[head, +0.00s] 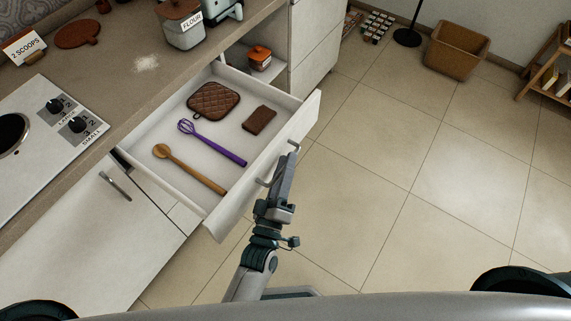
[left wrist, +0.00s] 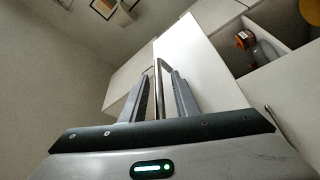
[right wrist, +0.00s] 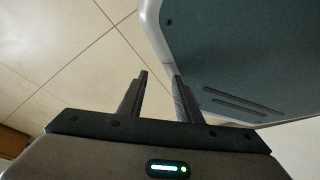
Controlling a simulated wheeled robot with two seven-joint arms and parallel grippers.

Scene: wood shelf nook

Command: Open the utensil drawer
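The utensil drawer (head: 165,129) stands pulled out of the counter. It holds a wooden spoon (head: 190,168), a purple whisk (head: 212,143), a brown quilted pad (head: 213,100) and a small dark brown item (head: 259,120). My left gripper (head: 286,172) is at the bar handle (head: 265,183) on the drawer front. In the left wrist view the handle (left wrist: 158,80) lies between the two fingers of this gripper (left wrist: 162,85), which are apart with a gap beside the bar. My right gripper (right wrist: 160,85) is open and empty; it is out of the head view.
The counter (head: 110,60) above carries a flour canister (head: 181,25) and a stove (head: 45,130). An open nook beside the drawer holds an orange-lidded jar (head: 259,58). A basket (head: 456,50) stands at the back. The tiled floor (head: 400,150) to the right is clear.

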